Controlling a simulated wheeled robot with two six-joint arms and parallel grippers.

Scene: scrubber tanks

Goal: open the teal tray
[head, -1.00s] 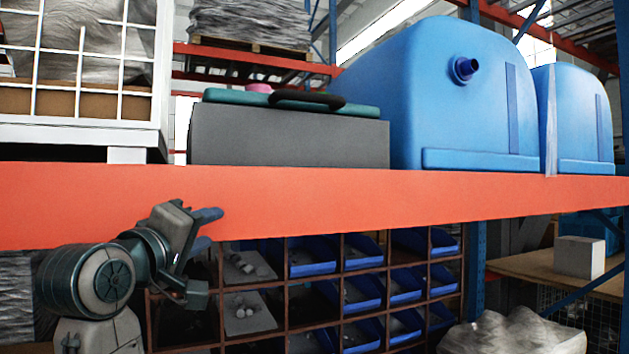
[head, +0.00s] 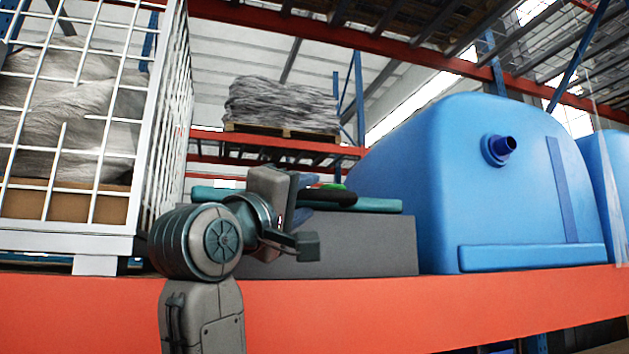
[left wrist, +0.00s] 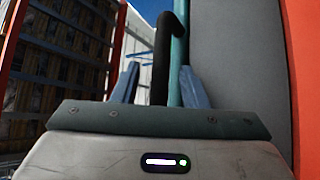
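The teal tray (head: 378,205) lies flat on top of a grey box (head: 370,242) on the shelf. A black handle (head: 335,197) is on the tray, with a small green piece (head: 334,187) behind it. My left gripper (head: 304,196) is in front of the tray's left part and hides some of it. In the left wrist view my left gripper (left wrist: 158,86) is open, and the black handle (left wrist: 163,60) and teal tray edge (left wrist: 179,55) show between its fingers. Whether it touches them I cannot tell. My right gripper is not in view.
The orange beam (head: 400,308) runs along the shelf front. A white wire cage (head: 95,240) stands to the left and a big blue tank (head: 400,170) close to the right. A wrapped pallet load (head: 282,105) sits behind.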

